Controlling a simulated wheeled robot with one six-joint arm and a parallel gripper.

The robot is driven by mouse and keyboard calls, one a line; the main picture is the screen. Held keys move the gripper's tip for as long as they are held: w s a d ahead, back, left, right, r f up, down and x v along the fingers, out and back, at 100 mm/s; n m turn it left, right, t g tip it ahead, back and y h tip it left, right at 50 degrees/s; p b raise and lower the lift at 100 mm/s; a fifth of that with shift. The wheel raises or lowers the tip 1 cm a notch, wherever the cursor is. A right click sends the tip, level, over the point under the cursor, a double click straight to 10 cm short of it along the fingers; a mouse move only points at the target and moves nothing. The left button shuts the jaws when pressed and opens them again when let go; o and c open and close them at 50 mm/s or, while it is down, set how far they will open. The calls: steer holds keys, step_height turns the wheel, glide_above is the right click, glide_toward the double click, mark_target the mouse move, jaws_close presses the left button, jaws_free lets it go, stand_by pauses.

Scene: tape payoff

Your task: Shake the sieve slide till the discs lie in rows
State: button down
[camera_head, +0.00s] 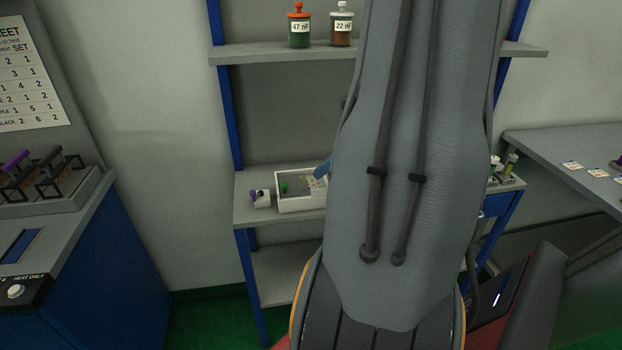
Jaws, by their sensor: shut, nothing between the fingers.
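A white open tray (301,205) stands on the middle shelf, left of my arm. Inside it are a grey surface, a small green piece at the left and a pale tan patch at the right. I cannot tell for sure whether this is the sieve slide, and separate discs or rows are too small to make out. A blue piece (322,169) sticks up at the tray's right end, partly behind my arm; I cannot tell what it is. My grey arm fills the middle of the picture and hides the tray's right side. My gripper is not visible.
A small white-and-purple item (260,198) stands left of the tray. Labelled jars, a green one (299,29) and a brown one (341,27), stand on the upper shelf. A blue bench (85,265) is at left, a grey table (560,150) at right.

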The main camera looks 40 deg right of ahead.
steer(key=c, duration=2.5)
jaws_free()
steer(key=v, duration=0.3)
steer(key=shift+r, duration=0.15)
steer(key=o, duration=0.4)
steer(key=shift+s+r, duration=0.1)
steer(key=shift+s, duration=0.05)
steer(key=o, duration=0.3)
steer(key=shift+a+n+g, duration=0.4)
steer(key=shift+a+n, duration=0.05)
steer(key=shift+n, duration=0.35)
steer(key=shift+o, duration=0.7)
steer(key=a+n+g, duration=0.1)
steer(key=n, duration=0.2)
steer(key=w+a+f+n+g+p, duration=0.1)
steer(key=a+n, duration=0.1)
steer(key=n, duration=0.2)
steer(key=w+a+f+n+g+y, duration=0.1)
steer(key=a+n+g, duration=0.1)
steer(key=n, duration=0.2)
steer(key=shift+w, duration=0.15)
steer(key=n+g+h+p, duration=0.3)
steer(key=n+g+h, duration=0.35)
steer(key=n, duration=2.25)
glide_toward(283, 184)
steer(key=s+a+t+h, duration=0.1)
steer(key=a+t+h, duration=0.1)
steer(key=shift+g, duration=0.25)
steer(key=shift+p+x, duration=0.95)
steer(key=shift+x, duration=3.05)
